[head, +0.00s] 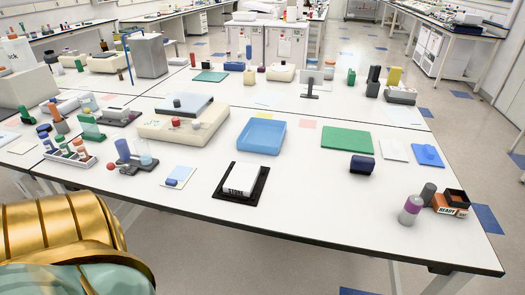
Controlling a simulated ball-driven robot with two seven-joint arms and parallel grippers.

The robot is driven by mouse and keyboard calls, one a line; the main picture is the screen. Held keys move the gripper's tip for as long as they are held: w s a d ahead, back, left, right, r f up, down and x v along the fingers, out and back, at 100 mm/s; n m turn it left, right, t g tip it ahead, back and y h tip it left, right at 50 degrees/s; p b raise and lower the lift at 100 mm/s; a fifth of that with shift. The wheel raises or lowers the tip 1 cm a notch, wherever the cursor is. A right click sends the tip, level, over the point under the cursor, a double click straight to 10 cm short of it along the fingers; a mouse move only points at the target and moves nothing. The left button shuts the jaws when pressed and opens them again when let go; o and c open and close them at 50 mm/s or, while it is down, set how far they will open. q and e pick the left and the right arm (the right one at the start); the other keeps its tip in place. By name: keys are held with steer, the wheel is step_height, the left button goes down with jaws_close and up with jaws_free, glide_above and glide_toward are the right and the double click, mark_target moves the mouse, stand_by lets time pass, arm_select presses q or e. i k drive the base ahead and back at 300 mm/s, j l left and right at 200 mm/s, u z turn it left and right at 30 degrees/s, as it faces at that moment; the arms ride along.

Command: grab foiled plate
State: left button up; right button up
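A pale white-silver rectangular block (241,178), which looks like a plate, lies on a flat black tray (259,195) near the front edge of the table. I cannot tell for sure whether its top is foil. A beige instrument (209,133) with a grey-blue flat top stands behind it to the left. A gold and pale green part of my own body fills the lower left corner. Neither gripper shows in the head view, and nothing is seen touching the plate.
The white table (330,215) is clear right of the black tray. Around it are a blue tray (261,136), a green mat (347,140), a dark blue box (362,165), a small notepad (179,176), a tube rack (70,153) and a purple-banded bottle (410,210).

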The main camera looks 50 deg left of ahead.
mark_target(242, 179)
steer(key=i+u, duration=0.35)
steer(key=i+l+u, duration=0.2)
steer(key=u, duration=0.15)
steer(key=i+l+u, duration=0.25)
steer(key=i+u, duration=0.15)
